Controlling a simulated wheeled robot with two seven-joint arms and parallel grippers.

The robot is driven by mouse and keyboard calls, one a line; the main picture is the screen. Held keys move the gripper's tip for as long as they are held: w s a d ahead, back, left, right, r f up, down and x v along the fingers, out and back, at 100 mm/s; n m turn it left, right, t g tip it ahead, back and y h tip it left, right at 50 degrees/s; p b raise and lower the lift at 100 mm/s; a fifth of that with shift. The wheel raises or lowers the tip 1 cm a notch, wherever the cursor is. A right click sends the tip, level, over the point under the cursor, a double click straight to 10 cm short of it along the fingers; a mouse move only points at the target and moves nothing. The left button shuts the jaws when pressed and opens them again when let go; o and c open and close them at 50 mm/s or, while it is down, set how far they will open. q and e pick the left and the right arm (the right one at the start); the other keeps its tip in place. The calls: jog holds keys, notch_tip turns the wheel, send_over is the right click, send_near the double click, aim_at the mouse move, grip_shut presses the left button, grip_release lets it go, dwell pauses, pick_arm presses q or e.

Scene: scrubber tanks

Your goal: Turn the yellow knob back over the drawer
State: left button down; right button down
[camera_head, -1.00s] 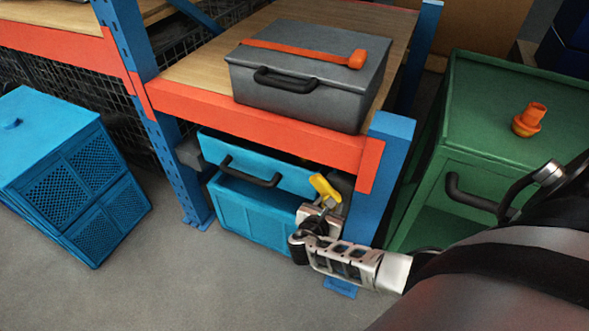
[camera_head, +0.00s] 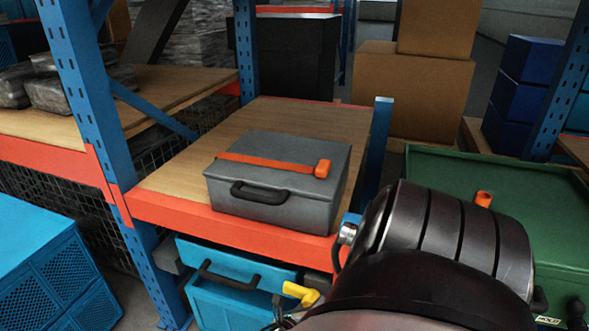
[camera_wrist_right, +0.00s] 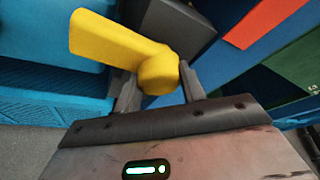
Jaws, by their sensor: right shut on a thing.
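The yellow knob (camera_head: 300,293) sits at the right end of the blue drawer (camera_head: 240,302), under the shelf. Its lever points left, toward the drawer front. In the right wrist view the knob (camera_wrist_right: 115,42) is large, its round hub between the fingertips of my right gripper (camera_wrist_right: 158,88), which is shut on it. In the head view my right arm hides most of that gripper. The drawer has a black handle (camera_head: 228,279) and looks shut. My left gripper is not in view.
A grey case (camera_head: 280,180) with an orange strap lies on the wooden shelf above, behind an orange beam (camera_head: 225,220). A blue crate (camera_head: 50,270) stands at left. A green cabinet (camera_head: 480,185) with an orange object (camera_head: 483,199) stands at right.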

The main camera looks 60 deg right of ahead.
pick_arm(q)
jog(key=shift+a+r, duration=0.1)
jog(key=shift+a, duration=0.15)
pick_arm(e)
jog(key=shift+s, duration=0.2)
jog(key=c, duration=0.8)
grip_release()
jog(key=shift+c, duration=0.2)
jog(key=shift+w, duration=0.1)
jog(key=shift+w+a+r, duration=0.1)
jog(key=shift+a+r, duration=0.05)
jog(key=shift+a, duration=0.1)
pick_arm(q)
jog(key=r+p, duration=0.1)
jog(key=p, duration=0.1)
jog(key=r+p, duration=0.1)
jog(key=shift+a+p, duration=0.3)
jog(key=shift+p, duration=0.1)
pick_arm(e)
jog(key=v, duration=1.5)
jog(key=shift+a, duration=0.2)
